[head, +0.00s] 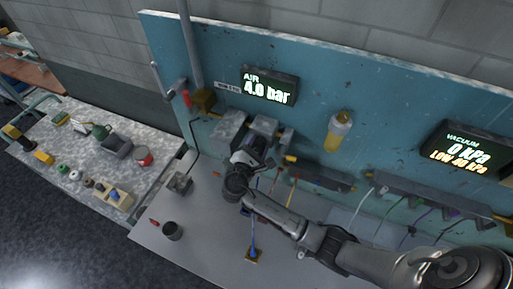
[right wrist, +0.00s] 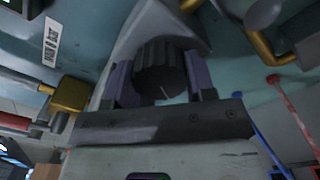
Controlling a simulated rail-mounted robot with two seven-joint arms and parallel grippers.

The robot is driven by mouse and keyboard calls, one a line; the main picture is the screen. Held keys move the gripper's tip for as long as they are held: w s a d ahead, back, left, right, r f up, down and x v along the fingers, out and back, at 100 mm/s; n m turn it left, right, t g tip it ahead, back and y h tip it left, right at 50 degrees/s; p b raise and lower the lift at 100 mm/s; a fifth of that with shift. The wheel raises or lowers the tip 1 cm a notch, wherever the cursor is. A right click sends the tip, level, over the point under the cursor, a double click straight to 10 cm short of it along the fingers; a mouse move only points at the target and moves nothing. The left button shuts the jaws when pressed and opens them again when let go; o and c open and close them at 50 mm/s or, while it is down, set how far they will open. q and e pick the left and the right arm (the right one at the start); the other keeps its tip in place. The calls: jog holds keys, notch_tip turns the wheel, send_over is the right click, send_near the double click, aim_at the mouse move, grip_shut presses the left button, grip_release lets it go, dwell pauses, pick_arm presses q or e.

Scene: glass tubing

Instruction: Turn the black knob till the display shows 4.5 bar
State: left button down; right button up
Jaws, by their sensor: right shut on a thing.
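The AIR display (head: 269,87) on the blue panel reads 4.0 bar. My right gripper (head: 250,153) is up against the fittings below that display in the head view. The right wrist view shows the black knob (right wrist: 158,70), dark and ribbed, between the two fingers, which are shut on it. A short pale line shows on the knob's face. In the head view the gripper hides the knob. My left gripper is not in view.
A VACUUM display (head: 468,149) reading 0 kPa is at the right. A yellow-filled bowl (head: 338,132) hangs on the panel. A dark cup (head: 172,231) stands on the bench. A cluttered side table (head: 75,135) is at the left.

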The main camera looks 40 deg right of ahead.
jog(key=shift+f+m+b, duration=0.1)
jog(key=shift+m+b, duration=0.25)
jog(key=shift+m, duration=0.35)
jog(key=o, duration=0.9)
jog(key=shift+o, duration=0.2)
jog(key=b+v, duration=0.3)
jog(key=v, duration=1.1)
jog(key=shift+d, duration=0.15)
